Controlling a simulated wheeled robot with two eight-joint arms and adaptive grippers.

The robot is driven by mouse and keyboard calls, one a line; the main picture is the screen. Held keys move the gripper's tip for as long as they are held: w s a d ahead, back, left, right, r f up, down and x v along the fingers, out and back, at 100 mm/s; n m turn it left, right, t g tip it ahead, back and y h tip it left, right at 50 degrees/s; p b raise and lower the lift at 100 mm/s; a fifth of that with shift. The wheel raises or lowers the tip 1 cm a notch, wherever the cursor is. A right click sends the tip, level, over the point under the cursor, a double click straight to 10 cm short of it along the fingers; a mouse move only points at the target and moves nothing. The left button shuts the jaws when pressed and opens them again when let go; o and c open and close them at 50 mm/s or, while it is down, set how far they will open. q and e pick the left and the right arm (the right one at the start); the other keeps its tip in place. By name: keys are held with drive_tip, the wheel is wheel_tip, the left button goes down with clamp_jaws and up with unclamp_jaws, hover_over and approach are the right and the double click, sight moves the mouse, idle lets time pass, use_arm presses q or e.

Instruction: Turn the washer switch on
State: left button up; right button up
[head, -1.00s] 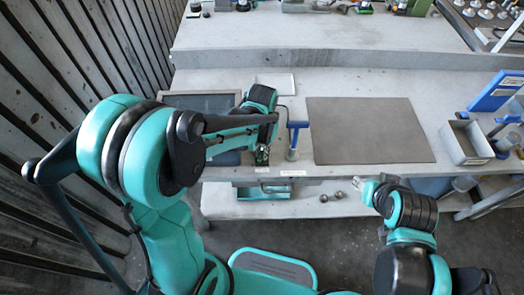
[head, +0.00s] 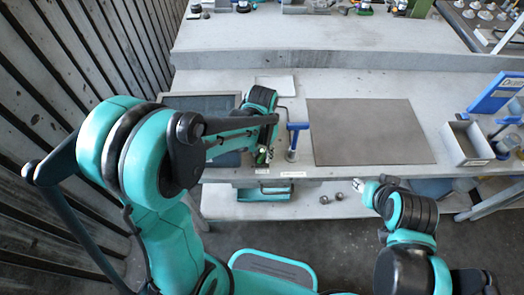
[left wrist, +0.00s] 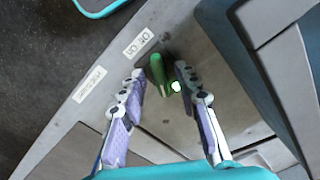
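The washer switch (left wrist: 157,74) is a green lever with a pale round end, on the grey table edge in the left wrist view. A label reading "Off On" (left wrist: 138,43) is beside it, and a second label (left wrist: 88,85) is further left. My left gripper (left wrist: 160,88) is open, with one finger on each side of the lever. The right-hand finger is very close to it; I cannot tell if they touch. In the head view, my left gripper (head: 262,156) is at the table's front edge, largely hiding the switch. My right gripper (head: 373,188) is in front of the table, its fingers too small to read.
A blue-handled tool (head: 292,140) stands just right of my left gripper. A dark grey mat (head: 370,130) lies beyond it. A grey bin (head: 466,145) and a blue sign (head: 495,92) are at the right. A lower shelf (head: 380,205) runs under the table.

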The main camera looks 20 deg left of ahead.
sight(262, 155)
use_arm(q)
wheel_tip(262, 155, up, 12)
idle(0.5)
drive_tip(key=shift+s, duration=0.1)
